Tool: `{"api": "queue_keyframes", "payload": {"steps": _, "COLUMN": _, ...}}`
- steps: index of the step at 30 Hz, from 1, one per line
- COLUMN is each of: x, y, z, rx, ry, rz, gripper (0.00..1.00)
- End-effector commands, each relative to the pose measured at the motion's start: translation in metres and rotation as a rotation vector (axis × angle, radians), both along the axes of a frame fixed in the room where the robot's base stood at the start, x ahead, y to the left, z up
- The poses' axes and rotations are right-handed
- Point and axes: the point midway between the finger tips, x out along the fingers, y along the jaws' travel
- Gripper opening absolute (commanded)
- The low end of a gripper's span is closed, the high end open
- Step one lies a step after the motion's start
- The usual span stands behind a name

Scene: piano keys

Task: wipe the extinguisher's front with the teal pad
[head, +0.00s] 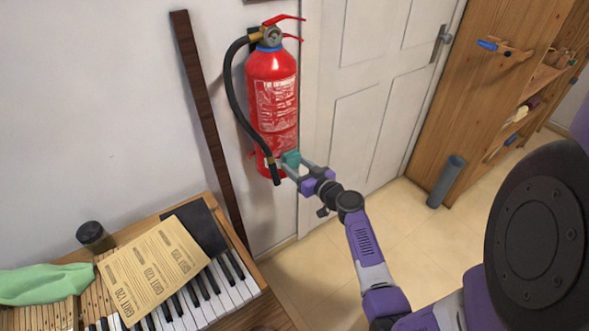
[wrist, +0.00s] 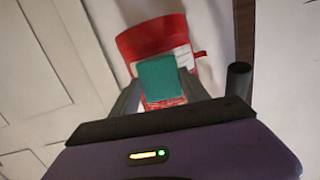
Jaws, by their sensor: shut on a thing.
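The red fire extinguisher (head: 272,88) hangs upright on the wall beside the white door, with a white label on its front and a black hose curving down its left side. My gripper (head: 287,164) is at the lower front of the extinguisher, shut on the teal pad (head: 291,158). In the wrist view the teal pad (wrist: 158,79) sits between the two grey fingers, in front of the red extinguisher (wrist: 150,35) and partly covering its label. I cannot tell whether the pad touches the extinguisher. The hose's black nozzle (head: 275,174) hangs just left of my gripper.
A dark wooden strip (head: 208,125) leans on the wall left of the extinguisher. The piano keys (head: 215,290) with sandpaper sheets (head: 153,270), a jar (head: 95,236) and a green cloth (head: 40,284) lie lower left. A wooden shelf (head: 490,70) stands right.

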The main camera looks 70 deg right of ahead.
Motion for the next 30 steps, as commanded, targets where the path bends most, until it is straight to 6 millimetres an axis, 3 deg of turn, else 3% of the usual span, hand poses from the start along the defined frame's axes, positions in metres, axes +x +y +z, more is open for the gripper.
{"api": "queue_keyframes", "payload": {"steps": 14, "x": -0.017, "y": -0.025, "z": 0.0, "rx": -0.001, "ry": 0.0, "rz": -0.001, "gripper": 0.21}}
{"api": "queue_keyframes", "payload": {"steps": 23, "x": -0.013, "y": -0.024, "z": 0.0, "rx": -0.001, "ry": 0.0, "rz": 0.001, "gripper": 0.21}}
{"api": "queue_keyframes", "payload": {"steps": 30, "x": -0.001, "y": -0.008, "z": 0.0, "rx": 0.0, "ry": -0.001, "rz": 0.004, "gripper": 0.21}}
